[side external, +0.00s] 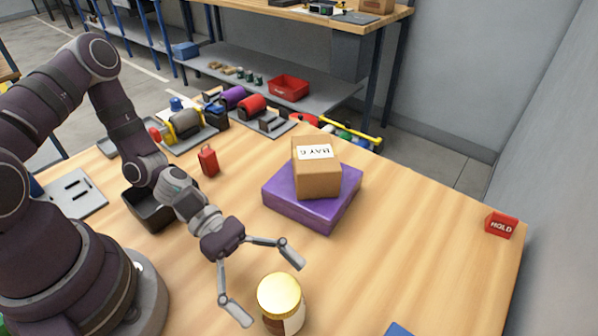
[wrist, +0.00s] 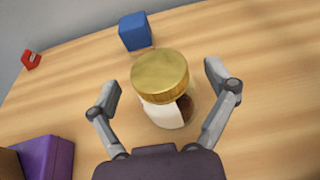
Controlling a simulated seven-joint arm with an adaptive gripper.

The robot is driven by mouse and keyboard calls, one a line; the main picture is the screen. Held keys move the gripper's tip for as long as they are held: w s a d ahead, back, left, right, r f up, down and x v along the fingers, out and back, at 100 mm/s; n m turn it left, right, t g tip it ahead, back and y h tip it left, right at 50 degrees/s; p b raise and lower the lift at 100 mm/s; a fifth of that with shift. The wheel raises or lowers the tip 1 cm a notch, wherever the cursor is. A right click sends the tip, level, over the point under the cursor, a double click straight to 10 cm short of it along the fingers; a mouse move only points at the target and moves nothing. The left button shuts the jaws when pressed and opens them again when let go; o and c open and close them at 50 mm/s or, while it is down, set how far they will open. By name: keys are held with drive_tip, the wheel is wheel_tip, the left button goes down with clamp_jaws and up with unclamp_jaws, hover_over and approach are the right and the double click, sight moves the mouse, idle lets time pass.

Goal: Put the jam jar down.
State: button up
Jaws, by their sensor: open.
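The jam jar (side external: 281,304) has a gold lid, a white label and dark contents. It stands upright on the wooden table near the front edge of the side view. My gripper (side external: 270,289) is open, with its fingers spread to either side of the jar. In the wrist view the jar (wrist: 163,88) sits between the two open fingertips of my gripper (wrist: 162,84), with a visible gap on each side. The jar's lower part is partly cut off by the side view's bottom edge.
A purple box (side external: 313,195) with a cardboard box labelled BAY 6 (side external: 316,168) on it stands behind the gripper. A blue block (wrist: 135,31) lies beyond the jar. A red HOLD block (side external: 501,224) is at the far right. A black bin (side external: 150,212) is at left. The table's right side is mostly clear.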

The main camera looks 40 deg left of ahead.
drive_tip(key=shift+d+f, duration=0.2)
drive_tip(key=shift+d, duration=0.35)
drive_tip(key=shift+c, duration=0.3)
drive_tip(key=c, duration=1.3)
